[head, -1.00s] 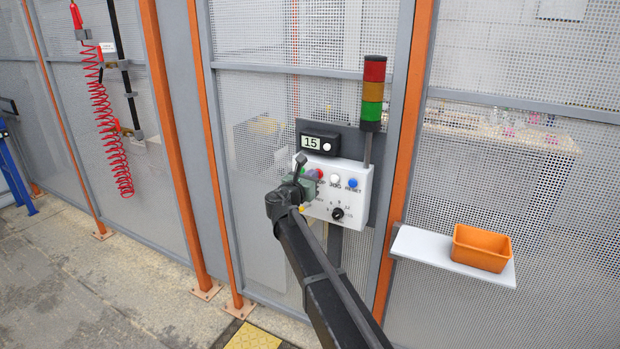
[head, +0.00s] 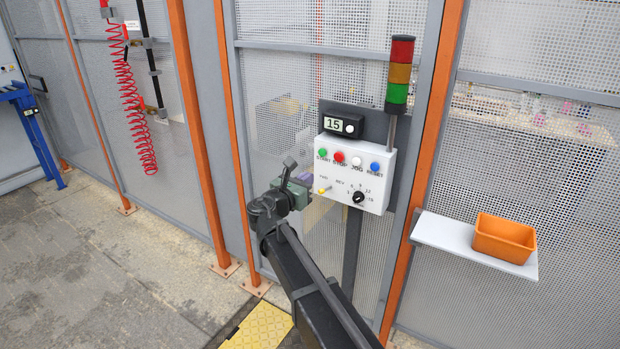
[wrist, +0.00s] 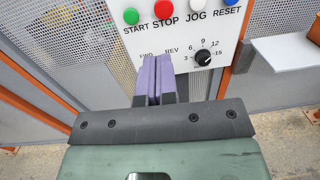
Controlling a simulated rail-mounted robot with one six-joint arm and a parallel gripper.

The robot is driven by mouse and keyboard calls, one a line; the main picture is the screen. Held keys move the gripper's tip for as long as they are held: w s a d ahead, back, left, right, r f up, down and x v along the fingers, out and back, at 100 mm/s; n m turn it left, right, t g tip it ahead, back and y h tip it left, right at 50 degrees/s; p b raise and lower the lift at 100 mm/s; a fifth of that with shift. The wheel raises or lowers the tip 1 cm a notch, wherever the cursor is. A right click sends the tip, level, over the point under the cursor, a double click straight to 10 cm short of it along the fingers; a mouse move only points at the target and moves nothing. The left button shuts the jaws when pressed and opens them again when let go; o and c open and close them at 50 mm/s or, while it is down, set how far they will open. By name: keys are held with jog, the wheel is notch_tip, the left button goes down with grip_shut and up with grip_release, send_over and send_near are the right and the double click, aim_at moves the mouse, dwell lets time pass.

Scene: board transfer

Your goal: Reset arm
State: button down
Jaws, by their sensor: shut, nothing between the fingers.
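My gripper (wrist: 157,80) is shut and empty, its two purple fingers pressed together. In the head view my gripper (head: 306,189) is at the lower left edge of the white control panel (head: 370,182). In the wrist view the fingers overlap the panel's lower left part and hide some of the FWD/REV area. I cannot tell whether they touch it. The panel has a green START button (head: 322,153), a red STOP button (head: 339,157), a white JOG button (head: 356,162) and a blue RESET button (head: 375,166).
A display (head: 341,124) reading 15 and a red, amber and green stack light (head: 400,70) stand above the panel. A shelf (head: 440,232) with an orange bin (head: 504,238) is at right. Mesh fence and orange posts (head: 234,130) surround it. A red coiled hose (head: 130,100) hangs at left.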

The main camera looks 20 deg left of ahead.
dwell(0.3)
jog(key=s+d+f+m+g, duration=0.5)
jog(key=d+f+m, duration=0.1)
jog(key=d+m, duration=0.25)
jog(key=s+d+f+m+g, duration=0.5)
jog(key=d+f+m, duration=0.15)
jog(key=m, duration=0.35)
jog(key=s+d+f+m+g+y, duration=0.2)
jog(key=s+d+m, duration=0.4)
jog(key=d, duration=0.5)
jog(key=s+d+f+m+g+y, duration=0.3)
jog(key=s+d+m, duration=0.4)
jog(key=d, duration=0.5)
jog(key=shift+s+d+f+g+y, duration=0.25)
jog(key=shift+s+g+y, duration=0.35)
jog(key=shift+s+g, duration=0.6)
jog(key=shift+r+m, duration=0.1)
jog(key=shift+m, duration=0.15)
